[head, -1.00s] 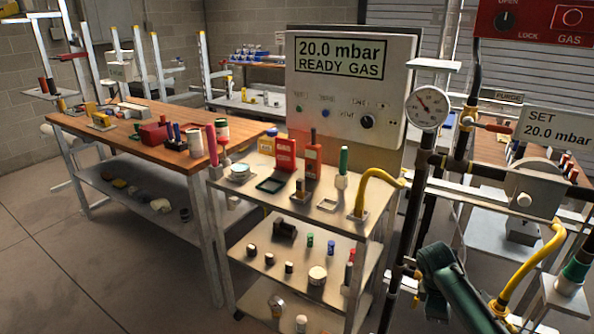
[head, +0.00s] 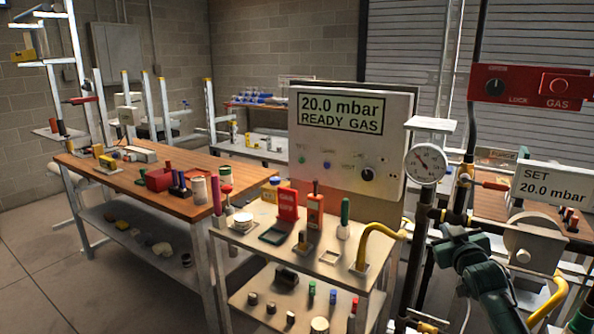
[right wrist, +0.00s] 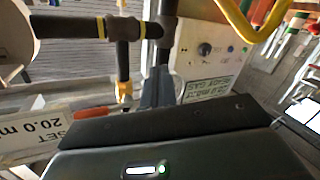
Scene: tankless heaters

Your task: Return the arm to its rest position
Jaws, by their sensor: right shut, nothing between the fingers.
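My right arm is dark green and comes in from the bottom right of the head view. Its gripper (head: 452,232) is in front of the pipework, just below the round pressure gauge (head: 425,163). In the right wrist view the right gripper's dark fingers (right wrist: 158,88) are together with nothing between them. They point toward the dark pipes (right wrist: 92,27); I cannot tell whether they touch. My left gripper is in neither view.
A grey cart (head: 244,237) carries tools and a yellow hose (head: 375,237) left of my arm. Behind it stands a panel (head: 343,160) reading 20.0 mbar. A SET sign (head: 556,186) and a red gas panel (head: 523,88) are at right. Floor at lower left is clear.

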